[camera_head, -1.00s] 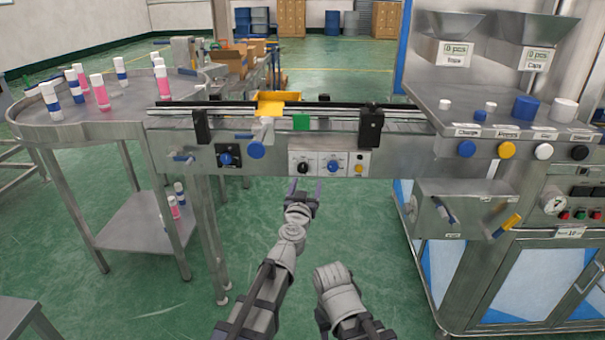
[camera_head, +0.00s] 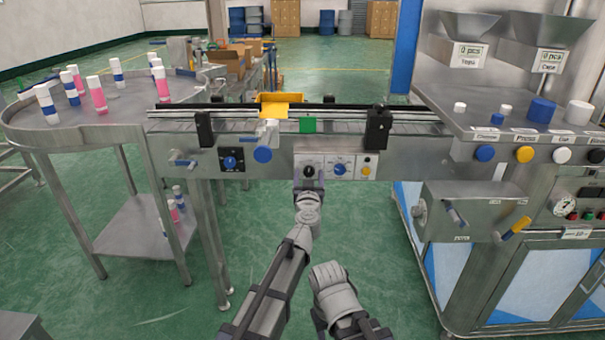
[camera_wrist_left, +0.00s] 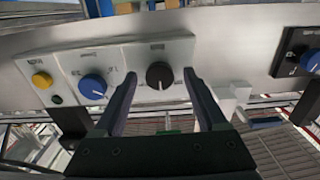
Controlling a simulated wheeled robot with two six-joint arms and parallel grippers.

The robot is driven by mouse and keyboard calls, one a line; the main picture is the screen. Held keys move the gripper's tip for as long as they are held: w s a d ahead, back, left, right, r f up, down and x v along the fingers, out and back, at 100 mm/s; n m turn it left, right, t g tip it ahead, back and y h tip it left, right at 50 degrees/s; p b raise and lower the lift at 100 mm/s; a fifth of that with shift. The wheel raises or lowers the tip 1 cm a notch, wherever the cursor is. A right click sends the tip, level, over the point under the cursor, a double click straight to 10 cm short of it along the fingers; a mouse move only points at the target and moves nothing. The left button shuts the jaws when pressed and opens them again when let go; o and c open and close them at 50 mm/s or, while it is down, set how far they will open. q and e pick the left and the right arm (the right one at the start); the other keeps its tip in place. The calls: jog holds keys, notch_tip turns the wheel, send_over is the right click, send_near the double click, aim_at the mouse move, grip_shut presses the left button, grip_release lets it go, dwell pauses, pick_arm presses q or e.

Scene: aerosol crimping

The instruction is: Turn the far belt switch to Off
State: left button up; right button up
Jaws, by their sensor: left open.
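A black knob (camera_wrist_left: 159,74) with a white pointer line sits on a light control panel (camera_head: 325,158) on the conveyor front. In the left wrist view it lies between the fingertips of my left gripper (camera_wrist_left: 160,86), which is open with a finger on each side. Contact cannot be told. In the head view my left gripper (camera_head: 308,184) is in front of the same knob (camera_head: 309,170), partly covering it. A blue knob (camera_head: 340,169) and a yellow button (camera_head: 367,171) share the panel. The labels are too small to read. My right gripper is not in view.
A round table (camera_head: 90,118) with bottles stands left. A machine (camera_head: 470,205) with coloured buttons stands right. Open floor lies below the conveyor.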

pick_arm(q)
jog(key=shift+w, duration=0.4)
grip_shut()
dwell(0.4)
